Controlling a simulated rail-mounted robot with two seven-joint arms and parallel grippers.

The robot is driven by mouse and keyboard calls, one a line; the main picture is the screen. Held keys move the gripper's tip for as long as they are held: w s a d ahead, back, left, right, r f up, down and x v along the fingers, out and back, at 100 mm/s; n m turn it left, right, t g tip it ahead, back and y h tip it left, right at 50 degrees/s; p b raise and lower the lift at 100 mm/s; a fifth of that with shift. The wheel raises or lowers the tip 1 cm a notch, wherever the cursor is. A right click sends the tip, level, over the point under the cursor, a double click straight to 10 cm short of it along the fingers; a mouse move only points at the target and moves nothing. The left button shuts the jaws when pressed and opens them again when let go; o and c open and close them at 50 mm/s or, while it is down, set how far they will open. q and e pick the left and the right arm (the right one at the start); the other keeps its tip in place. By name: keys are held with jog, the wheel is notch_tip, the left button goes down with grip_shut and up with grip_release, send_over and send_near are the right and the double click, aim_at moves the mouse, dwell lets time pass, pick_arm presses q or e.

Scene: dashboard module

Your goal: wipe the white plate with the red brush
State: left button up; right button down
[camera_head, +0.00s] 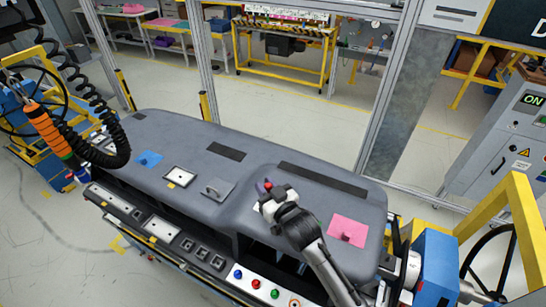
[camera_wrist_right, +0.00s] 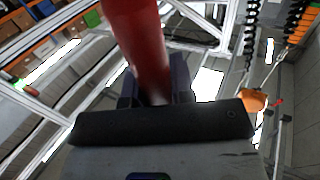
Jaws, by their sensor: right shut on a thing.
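My right gripper (camera_head: 266,192) is above the middle of the grey dashboard. In the right wrist view its fingers (camera_wrist_right: 155,95) are shut around a thick red cylindrical piece, the red brush (camera_wrist_right: 140,45). Only a small red spot of the brush (camera_head: 268,185) shows in the head view, and its bristles cannot be made out. A white plate (camera_head: 181,175) with a dark border lies on the dashboard top, to the left of the gripper and apart from it. My left gripper is not in view.
On the dashboard (camera_head: 250,170) lie a blue piece (camera_head: 149,158), a grey plate with a handle (camera_head: 217,189) between the white plate and the gripper, and a pink piece (camera_head: 347,230) at right. An orange tool (camera_head: 46,128) hangs on a black coiled cable at left.

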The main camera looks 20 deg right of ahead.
jog(key=shift+w+d, duration=0.2)
jog(key=shift+d, duration=0.05)
pick_arm(q)
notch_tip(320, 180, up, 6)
jog(key=p, duration=0.7)
pick_arm(e)
notch_tip(320, 180, up, 8)
jog(key=w+d, duration=0.2)
jog(key=shift+w+d, duration=0.15)
jog(key=shift+d, duration=0.2)
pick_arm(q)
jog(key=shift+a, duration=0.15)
